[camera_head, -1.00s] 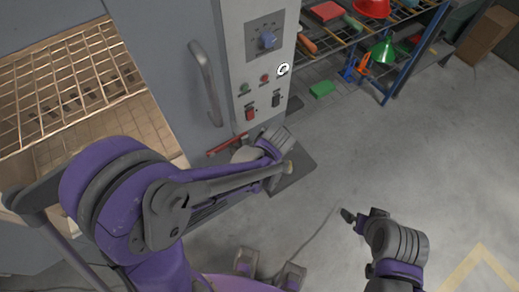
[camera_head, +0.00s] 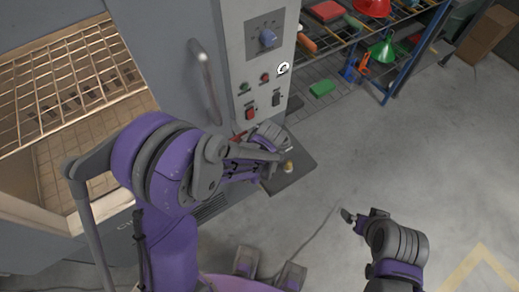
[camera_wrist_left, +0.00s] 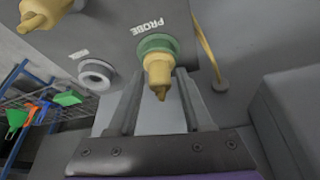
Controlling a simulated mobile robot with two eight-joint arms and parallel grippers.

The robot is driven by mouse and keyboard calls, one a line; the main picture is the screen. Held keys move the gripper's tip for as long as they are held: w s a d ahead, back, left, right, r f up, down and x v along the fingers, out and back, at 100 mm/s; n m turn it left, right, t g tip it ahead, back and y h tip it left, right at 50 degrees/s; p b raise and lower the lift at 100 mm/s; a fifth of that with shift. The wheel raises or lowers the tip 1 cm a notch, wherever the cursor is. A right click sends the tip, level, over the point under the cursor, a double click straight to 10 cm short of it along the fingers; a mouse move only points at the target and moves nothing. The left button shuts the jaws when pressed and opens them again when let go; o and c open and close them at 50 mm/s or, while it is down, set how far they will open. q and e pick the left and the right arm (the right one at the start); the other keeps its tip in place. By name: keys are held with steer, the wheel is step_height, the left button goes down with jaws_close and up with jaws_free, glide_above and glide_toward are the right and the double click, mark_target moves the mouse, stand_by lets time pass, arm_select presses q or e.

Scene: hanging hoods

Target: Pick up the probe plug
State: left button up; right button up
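The probe plug (camera_wrist_left: 158,70) is a brass-yellow plug at a green ring (camera_wrist_left: 157,44) beside the word PROBE on a grey panel (camera_wrist_left: 115,25) in the left wrist view. My left gripper (camera_wrist_left: 160,86) is open, with one finger on either side of the plug in that view. Whether the fingers touch it cannot be told. In the head view my left gripper (camera_head: 284,153) is low beside the cabinet, and a small brass piece (camera_head: 288,167) shows just beyond it. My right gripper (camera_head: 352,216) is over the floor at right, too small to read.
A pale ring socket (camera_wrist_left: 97,73) and a second brass piece (camera_wrist_left: 42,12) are left of the probe plug. A yellow cable (camera_wrist_left: 206,48) hangs at right. The cabinet's control panel (camera_head: 262,60) and a blue rack (camera_head: 390,85) stand behind. The floor (camera_head: 420,160) at right is clear.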

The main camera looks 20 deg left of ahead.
arm_select(q)
jaws_close()
steer(key=shift+r, duration=0.1)
step_height(320, 180, up, 23)
steer(key=p, duration=0.5)
arm_select(e)
step_height(320, 180, up, 7)
steer(key=w, duration=0.2)
steer(key=shift+w+t, duration=0.2)
steer(key=shift+t, duration=0.1)
stand_by(0.4)
